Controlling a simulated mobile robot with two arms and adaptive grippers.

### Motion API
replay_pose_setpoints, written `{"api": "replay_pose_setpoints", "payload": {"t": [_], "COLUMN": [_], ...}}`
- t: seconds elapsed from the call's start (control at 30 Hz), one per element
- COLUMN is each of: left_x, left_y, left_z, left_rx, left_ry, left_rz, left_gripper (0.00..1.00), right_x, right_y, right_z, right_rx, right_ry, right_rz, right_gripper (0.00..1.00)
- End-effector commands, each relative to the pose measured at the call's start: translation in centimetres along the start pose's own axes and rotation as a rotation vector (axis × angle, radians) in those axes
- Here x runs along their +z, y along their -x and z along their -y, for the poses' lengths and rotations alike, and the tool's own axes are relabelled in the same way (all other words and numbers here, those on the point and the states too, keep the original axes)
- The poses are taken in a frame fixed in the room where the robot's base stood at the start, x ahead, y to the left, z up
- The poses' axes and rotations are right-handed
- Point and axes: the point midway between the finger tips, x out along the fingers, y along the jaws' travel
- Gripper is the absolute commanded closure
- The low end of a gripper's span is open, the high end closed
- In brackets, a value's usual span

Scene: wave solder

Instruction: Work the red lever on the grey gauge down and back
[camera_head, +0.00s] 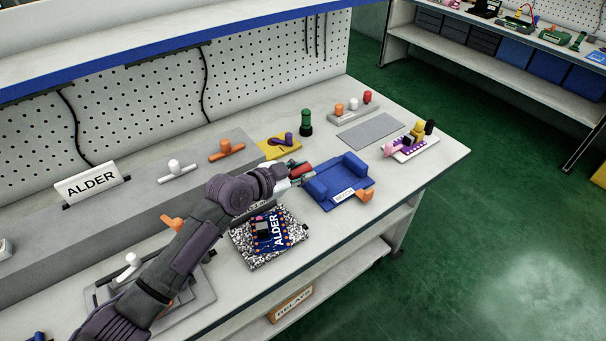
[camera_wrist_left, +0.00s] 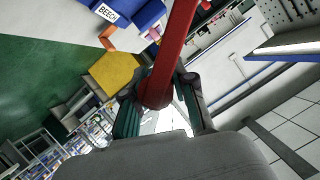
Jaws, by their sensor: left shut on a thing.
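My left arm comes in from the lower left of the head view and reaches over the bench. My left gripper (camera_wrist_left: 163,108) is shut on the red lever (camera_wrist_left: 178,45), which runs up from between the fingers in the left wrist view. In the head view the red lever (camera_head: 300,170) shows as a short red piece at the end of the arm, left of the blue cradle. The grey gauge cannot be made out; the arm and gripper cover that spot. My right gripper is in neither view.
The blue cradle (camera_head: 322,190) stands close right of the gripper. A yellow block (camera_head: 277,148) with a purple handle is behind it. The ALDER circuit board (camera_head: 274,231) lies in front on a speckled base (camera_head: 248,249). A green knob (camera_head: 305,122) stands farther back.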

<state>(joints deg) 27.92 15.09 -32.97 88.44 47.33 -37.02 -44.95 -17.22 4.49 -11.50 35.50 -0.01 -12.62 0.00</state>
Motion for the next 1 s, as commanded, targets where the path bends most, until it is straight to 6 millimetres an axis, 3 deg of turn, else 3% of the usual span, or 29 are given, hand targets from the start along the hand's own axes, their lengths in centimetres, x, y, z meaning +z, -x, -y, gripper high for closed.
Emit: {"api": "replay_pose_setpoints", "payload": {"t": [0.57, 0.6, 0.73, 1.0], "left_x": [-0.36, -0.37, -0.36, -0.27], "left_y": [0.10, 0.11, 0.10, 0.10], "left_z": [0.45, 0.46, 0.46, 0.38], "left_rx": [0.014, 0.013, 0.013, 0.015], "left_ry": [0.039, 0.039, 0.038, 0.037], "left_rz": [-0.004, -0.004, -0.003, -0.002], "left_gripper": [1.00, 0.71, 0.49, 0.48], "right_x": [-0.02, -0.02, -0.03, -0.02], "right_y": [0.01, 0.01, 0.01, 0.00], "right_z": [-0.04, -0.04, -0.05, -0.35], "right_rx": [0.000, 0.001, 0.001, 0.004], "right_ry": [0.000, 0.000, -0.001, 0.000], "right_rz": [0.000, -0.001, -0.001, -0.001], "right_gripper": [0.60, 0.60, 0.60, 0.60]}}
